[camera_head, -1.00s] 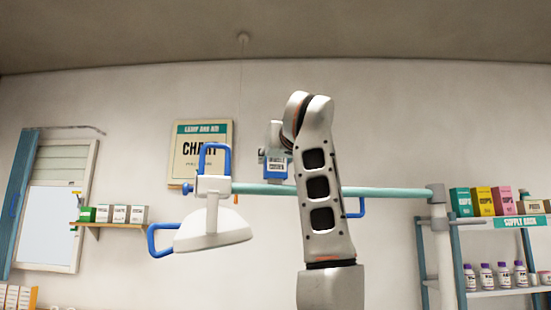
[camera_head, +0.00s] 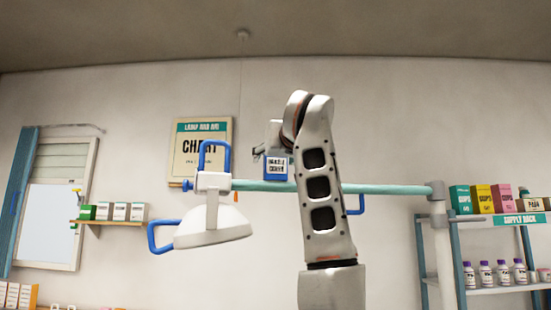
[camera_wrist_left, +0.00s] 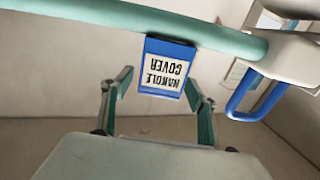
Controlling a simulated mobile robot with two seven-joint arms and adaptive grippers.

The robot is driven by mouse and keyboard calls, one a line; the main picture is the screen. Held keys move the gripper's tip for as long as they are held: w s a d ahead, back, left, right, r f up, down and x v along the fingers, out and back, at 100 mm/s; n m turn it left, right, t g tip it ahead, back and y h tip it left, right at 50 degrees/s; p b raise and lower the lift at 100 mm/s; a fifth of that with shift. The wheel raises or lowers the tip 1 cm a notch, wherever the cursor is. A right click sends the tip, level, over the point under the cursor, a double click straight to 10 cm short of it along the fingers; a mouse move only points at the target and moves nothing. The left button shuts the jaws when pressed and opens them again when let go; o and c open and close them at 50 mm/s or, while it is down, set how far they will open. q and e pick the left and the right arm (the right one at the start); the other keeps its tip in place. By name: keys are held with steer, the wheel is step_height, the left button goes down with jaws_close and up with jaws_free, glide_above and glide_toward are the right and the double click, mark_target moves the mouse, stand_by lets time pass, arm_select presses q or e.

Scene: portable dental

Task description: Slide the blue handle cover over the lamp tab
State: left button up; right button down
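The blue handle cover (camera_head: 277,167), with a white printed label, is at the teal lamp bar (camera_head: 250,186), left of my arm. In the left wrist view the cover (camera_wrist_left: 166,68) meets the underside of the bar (camera_wrist_left: 90,14). My left gripper (camera_wrist_left: 158,80) is open, with its fingers spread at either side of the cover. A gap shows at the left finger; whether the right finger touches is unclear. In the head view the gripper (camera_head: 262,151) is mostly hidden behind my arm. The lamp tab cannot be made out. My right gripper is not in view.
The white lamp head (camera_head: 212,229) with blue handles hangs left of the cover. A blue loop handle (camera_head: 356,206) is right of my arm. A supply rack (camera_head: 490,290) stands at the right. A small shelf (camera_head: 110,222) holds boxes at the left.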

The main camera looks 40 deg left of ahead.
arm_select(q)
steer(key=shift+d, duration=0.1)
steer(key=v, duration=0.7)
steer(key=shift+s+d, duration=0.15)
